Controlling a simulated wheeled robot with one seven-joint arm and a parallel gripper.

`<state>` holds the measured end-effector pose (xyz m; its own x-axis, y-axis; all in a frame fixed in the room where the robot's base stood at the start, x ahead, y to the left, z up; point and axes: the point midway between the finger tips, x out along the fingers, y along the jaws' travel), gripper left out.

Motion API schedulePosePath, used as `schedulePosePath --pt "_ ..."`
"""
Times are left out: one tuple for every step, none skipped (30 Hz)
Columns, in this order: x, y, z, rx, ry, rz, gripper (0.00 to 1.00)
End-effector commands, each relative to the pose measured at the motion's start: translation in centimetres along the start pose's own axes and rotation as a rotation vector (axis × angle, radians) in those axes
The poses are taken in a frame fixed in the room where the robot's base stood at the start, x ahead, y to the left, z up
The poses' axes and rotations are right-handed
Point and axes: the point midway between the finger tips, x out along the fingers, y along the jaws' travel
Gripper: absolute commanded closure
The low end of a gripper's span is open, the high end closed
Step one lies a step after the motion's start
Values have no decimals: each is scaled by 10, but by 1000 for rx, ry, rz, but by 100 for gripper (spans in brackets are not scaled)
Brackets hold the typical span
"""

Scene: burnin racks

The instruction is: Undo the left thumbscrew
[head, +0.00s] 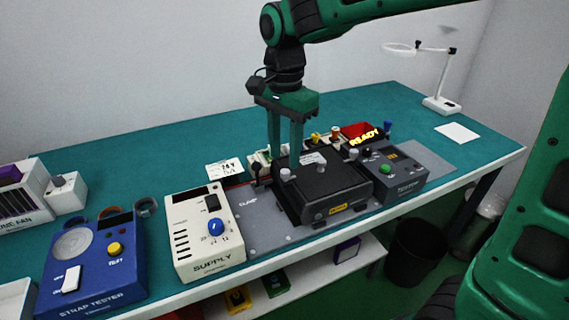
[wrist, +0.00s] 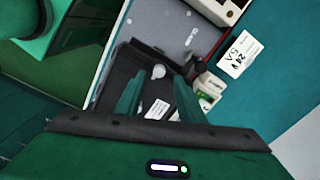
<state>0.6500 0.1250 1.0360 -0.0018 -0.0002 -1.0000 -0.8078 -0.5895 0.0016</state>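The left thumbscrew (head: 287,174) is a pale grey round knob on the near left corner of the black unit (head: 335,193). In the wrist view a pale knob (wrist: 158,71) shows beyond the fingertips, roughly in line with the gap between them. A second grey knob (head: 353,155) stands on the unit's right side. My gripper (head: 286,152) points down over the left part of the unit, its two green fingers apart with nothing between them. In the wrist view my gripper (wrist: 156,88) is also open. I cannot tell its exact height above the unit.
A white supply box (head: 205,232) stands left of the unit, and a grey tester with a green button (head: 386,168) stands right. A red READY sign (head: 362,134) and small coloured parts sit behind. A white 24 V card (head: 225,168) lies on the teal bench.

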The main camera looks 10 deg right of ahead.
Motion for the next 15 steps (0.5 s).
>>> schedulePosePath --pt "9 1 0 0 -1 3 64" --pt "14 1 0 0 -1 3 64" --pt "19 1 0 0 0 1 64" --pt "23 1 0 1 -1 2 64" --pt "27 1 0 1 -1 3 64" --pt "31 0 -1 1 0 1 64" --pt "33 0 -1 1 0 1 64" --pt "35 0 -1 1 0 1 64" --pt "38 0 -1 1 0 1 64" --pt "39 0 -1 1 0 0 64" --pt "40 0 -1 1 0 0 64" --pt "41 0 -1 1 0 -1 64" --pt "42 0 -1 1 0 -1 64" --pt "42 1 -1 1 0 -1 64" --pt "42 0 -1 1 0 -1 64"
